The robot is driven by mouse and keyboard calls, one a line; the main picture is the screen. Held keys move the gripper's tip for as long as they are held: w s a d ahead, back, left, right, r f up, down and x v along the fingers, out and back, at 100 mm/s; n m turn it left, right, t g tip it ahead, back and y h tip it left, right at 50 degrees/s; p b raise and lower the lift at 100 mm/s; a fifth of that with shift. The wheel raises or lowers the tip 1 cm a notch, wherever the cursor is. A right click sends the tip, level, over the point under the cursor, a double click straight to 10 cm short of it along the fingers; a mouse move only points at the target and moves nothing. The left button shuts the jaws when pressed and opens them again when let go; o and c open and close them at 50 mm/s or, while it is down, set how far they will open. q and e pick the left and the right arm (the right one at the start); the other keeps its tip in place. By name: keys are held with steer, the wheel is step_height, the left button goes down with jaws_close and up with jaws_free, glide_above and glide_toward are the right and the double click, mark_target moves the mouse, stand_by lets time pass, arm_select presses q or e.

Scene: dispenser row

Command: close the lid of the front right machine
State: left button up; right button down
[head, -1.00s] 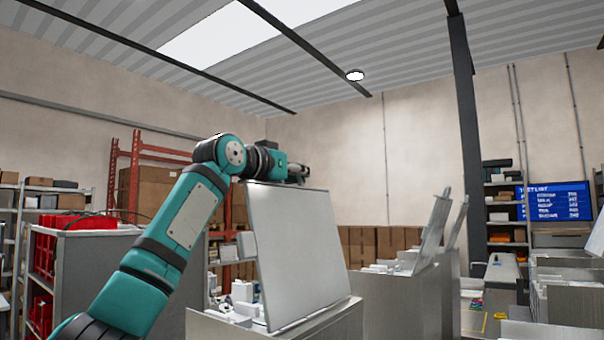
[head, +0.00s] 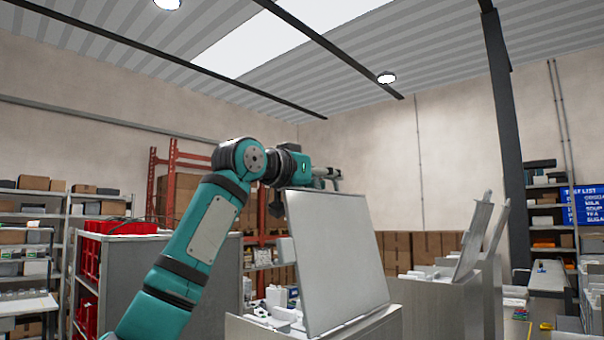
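The nearest machine (head: 385,328) is a grey box at the bottom centre of the head view. Its pale flat lid (head: 340,262) stands open, steeply raised and leaning a little. I cannot tell for certain that this is the front right machine. My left arm comes in from the left, and my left gripper (head: 328,177) is at the far side of the lid's top edge. The lid hides part of it, so I cannot tell whether it touches the lid or whether its fingers are open. My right gripper is not in view.
More machines with raised lids (head: 471,240) stand to the right. A grey cabinet with red bins (head: 90,258) is on the left. Cardboard boxes (head: 402,250) line the back wall. A dark post (head: 505,130) rises at the right.

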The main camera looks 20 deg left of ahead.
arm_select(q)
steer(key=v, duration=0.8)
steer(key=shift+s+a, duration=0.2)
steer(key=shift+s, duration=0.05)
steer(key=shift+w, duration=0.1)
steer(key=shift+c, duration=0.2)
